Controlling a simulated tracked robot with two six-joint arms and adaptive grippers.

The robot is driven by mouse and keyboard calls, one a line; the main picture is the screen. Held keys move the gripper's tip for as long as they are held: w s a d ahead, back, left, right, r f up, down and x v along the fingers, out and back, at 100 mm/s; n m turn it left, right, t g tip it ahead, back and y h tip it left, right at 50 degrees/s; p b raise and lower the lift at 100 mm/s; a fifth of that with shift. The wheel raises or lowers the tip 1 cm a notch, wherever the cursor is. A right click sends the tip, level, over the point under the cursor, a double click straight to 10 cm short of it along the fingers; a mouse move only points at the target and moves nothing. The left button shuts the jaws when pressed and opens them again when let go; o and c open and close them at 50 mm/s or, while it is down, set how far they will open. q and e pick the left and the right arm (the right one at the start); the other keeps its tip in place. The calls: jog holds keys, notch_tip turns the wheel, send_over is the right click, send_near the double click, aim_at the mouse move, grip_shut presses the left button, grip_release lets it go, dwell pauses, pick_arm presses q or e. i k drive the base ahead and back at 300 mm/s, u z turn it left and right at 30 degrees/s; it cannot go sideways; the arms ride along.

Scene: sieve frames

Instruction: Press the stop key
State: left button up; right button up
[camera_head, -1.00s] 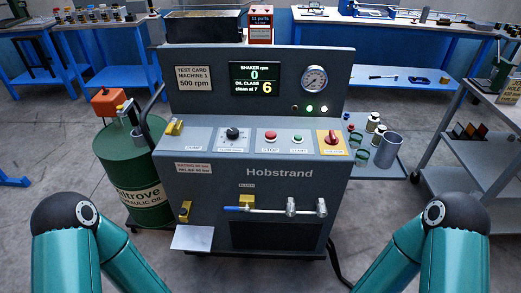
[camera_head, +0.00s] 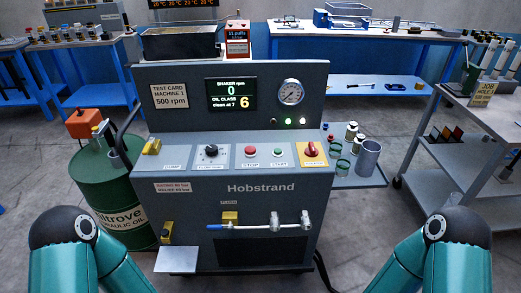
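The stop key is a round red button (camera_head: 250,151) on the sloping panel of the grey Hobstrand machine (camera_head: 262,215), above a label reading STOP. A green start button (camera_head: 278,152) is just to its right. A black knob (camera_head: 211,150) is to its left, and a red rotary switch on a yellow plate (camera_head: 311,149) is at the far right. The display (camera_head: 231,93) reads shaker rpm 0 and oil class 6. Both my arms show only as teal links at the lower corners. Neither gripper is in view, and nothing of mine touches the panel.
A green oil drum (camera_head: 112,195) stands close at the machine's left. A side shelf (camera_head: 345,177) with jars and a metal cup (camera_head: 368,158) juts out at the right. A grey trolley (camera_head: 455,160) stands farther right. Levers (camera_head: 275,222) project from the machine's front.

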aim_at(249, 150)
jog(key=i, duration=1.25)
jog(key=u, duration=0.1)
